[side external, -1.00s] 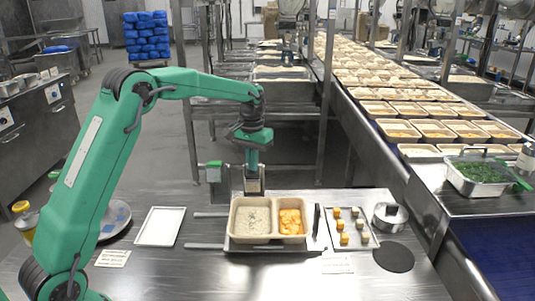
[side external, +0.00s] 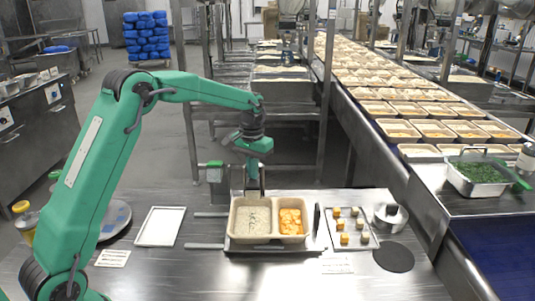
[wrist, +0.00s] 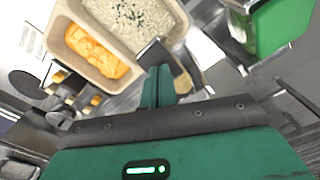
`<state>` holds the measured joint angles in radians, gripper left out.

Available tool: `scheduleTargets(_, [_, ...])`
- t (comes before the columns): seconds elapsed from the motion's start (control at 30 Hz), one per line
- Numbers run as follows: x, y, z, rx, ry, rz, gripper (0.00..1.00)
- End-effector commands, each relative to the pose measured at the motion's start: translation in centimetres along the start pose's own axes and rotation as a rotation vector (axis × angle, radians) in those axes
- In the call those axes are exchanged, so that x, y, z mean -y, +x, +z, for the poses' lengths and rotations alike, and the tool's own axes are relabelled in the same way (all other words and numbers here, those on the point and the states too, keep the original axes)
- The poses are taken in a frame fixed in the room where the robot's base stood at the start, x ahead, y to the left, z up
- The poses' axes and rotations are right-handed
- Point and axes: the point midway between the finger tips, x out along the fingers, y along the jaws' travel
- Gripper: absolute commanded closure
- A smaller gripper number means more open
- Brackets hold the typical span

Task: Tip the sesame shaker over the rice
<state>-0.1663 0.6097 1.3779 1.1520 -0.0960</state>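My gripper (side external: 256,181) is at the back edge of the two-part tray (side external: 231,222), above it, with its wrist tilted. It appears shut on a small tan object, which I take to be the sesame shaker (wrist: 182,79). Most of the shaker is hidden between the fingers. The rice (side external: 250,221) fills the left compartment and has dark flecks on it. The rice also shows at the top of the wrist view (wrist: 158,22). Orange food (side external: 291,222) fills the right compartment. I cannot see any seeds falling.
An empty white tray (side external: 160,226) lies left.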

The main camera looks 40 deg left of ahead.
Motion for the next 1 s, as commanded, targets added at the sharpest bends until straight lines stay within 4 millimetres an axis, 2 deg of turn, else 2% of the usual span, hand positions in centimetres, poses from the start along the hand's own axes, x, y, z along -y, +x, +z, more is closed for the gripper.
scheduleTargets(0.53, [0.0, -0.1, 0.0, 0.003, 0.001, 0.0, 1.0])
scheduleTargets(1.0, [0.3, -2.2, -0.5, 0.002, 0.001, 0.0, 1.0])
